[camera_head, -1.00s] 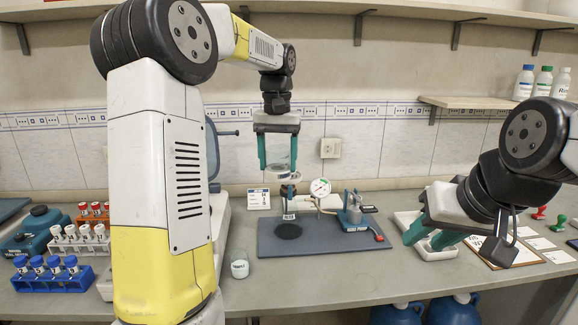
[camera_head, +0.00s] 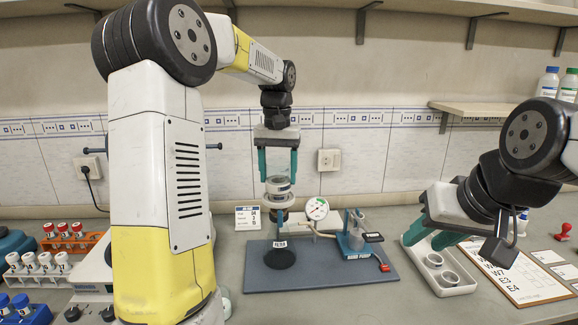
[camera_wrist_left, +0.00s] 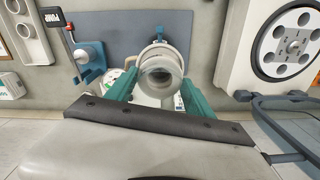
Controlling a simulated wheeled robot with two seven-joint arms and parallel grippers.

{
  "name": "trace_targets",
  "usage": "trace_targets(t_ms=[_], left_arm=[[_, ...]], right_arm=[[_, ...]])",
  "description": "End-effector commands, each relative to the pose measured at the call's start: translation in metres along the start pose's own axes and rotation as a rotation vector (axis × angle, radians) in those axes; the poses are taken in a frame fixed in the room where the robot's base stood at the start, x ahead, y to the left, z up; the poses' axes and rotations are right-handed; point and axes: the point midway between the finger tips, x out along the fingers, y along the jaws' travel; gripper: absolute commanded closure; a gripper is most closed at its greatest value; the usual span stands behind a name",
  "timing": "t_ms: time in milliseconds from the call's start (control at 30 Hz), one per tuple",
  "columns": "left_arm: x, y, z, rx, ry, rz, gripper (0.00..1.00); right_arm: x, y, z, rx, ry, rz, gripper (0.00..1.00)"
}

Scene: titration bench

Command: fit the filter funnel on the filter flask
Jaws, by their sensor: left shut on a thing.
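My left gripper (camera_head: 278,166) hangs above the blue-grey mat with its fingers either side of the filter funnel (camera_head: 278,186), a pale round cup. The wrist view shows the funnel (camera_wrist_left: 161,74) from above, between the teal fingers of the left gripper (camera_wrist_left: 158,92). The filter flask (camera_head: 280,243), with a small label, stands on the mat directly below the funnel in the head view. I cannot tell whether the funnel touches the flask's neck. My right gripper (camera_head: 430,236) is open and empty over a white tray at the right.
The mat (camera_head: 330,277) also carries a round gauge (camera_head: 316,208) and a blue pump (camera_head: 352,240) beside the flask. Racks of capped tubes (camera_head: 35,265) stand left. A clipboard (camera_head: 515,280) lies right.

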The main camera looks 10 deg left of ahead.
Motion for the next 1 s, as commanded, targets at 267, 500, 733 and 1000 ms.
trace_targets(t_ms=[267,500,733,1000], left_arm=[[0.010,0.000,0.000,0.001,0.001,0.000,0.80],[0.014,0.001,0.001,0.001,0.000,0.000,0.80],[0.015,0.000,0.001,0.001,0.000,0.000,0.80],[0.016,0.000,0.001,0.000,0.000,0.000,0.80]], right_arm=[[0.000,0.000,0.000,0.000,0.000,0.000,0.64],[0.000,0.000,0.000,0.000,0.000,0.000,0.64],[0.000,0.000,0.000,0.000,0.000,0.000,0.64],[0.000,0.000,0.000,0.000,0.000,0.000,0.64]])
